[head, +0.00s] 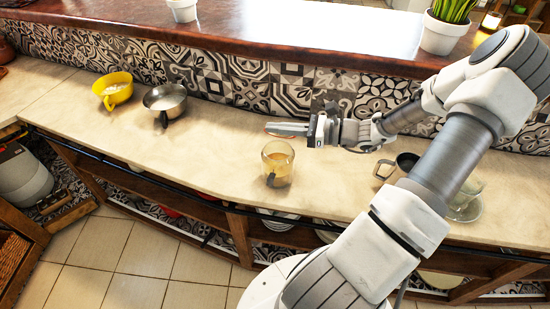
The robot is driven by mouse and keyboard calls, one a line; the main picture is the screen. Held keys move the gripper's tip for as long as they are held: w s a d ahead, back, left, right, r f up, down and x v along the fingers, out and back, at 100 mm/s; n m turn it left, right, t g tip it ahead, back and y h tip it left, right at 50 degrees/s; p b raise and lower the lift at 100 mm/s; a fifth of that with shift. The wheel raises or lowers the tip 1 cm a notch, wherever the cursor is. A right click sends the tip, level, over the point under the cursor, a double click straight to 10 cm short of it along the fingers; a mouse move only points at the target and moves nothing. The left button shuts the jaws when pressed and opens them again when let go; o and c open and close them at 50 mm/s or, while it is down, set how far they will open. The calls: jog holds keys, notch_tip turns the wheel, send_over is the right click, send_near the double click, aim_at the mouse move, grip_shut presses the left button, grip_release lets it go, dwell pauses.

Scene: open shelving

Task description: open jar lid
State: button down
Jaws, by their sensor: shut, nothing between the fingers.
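A small clear glass jar (277,163) with amber-yellow contents stands upright near the front edge of the pale counter. Its rim shows at the top, and I cannot make out a separate lid on it at this size. My gripper (287,129) reaches in from the right and points left, just behind and above the jar in the picture. Its fingers are shut and appear apart from the jar. A thin orange edge shows by the fingertips, too small to identify.
The pale counter (215,135) is clear left of the jar. A yellow cup (106,86) and a dark metal cup (160,107) stand further left. A dark mug (402,165) is right of the jar, close to my arm. Patterned tiles (240,88) rise behind.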

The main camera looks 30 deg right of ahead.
jog(key=shift+w+d+r, duration=0.15)
jog(key=shift+w+d, duration=0.05)
jog(key=shift+w+d+r, duration=0.1)
jog(key=shift+w+d+r+p, duration=0.3)
jog(key=shift+w+d+p, duration=0.15)
jog(key=shift+w+p, duration=0.05)
jog(key=shift+w, duration=0.1)
dwell(0.4)
jog(key=shift+w+d+r, duration=0.25)
jog(key=shift+w+d, duration=0.4)
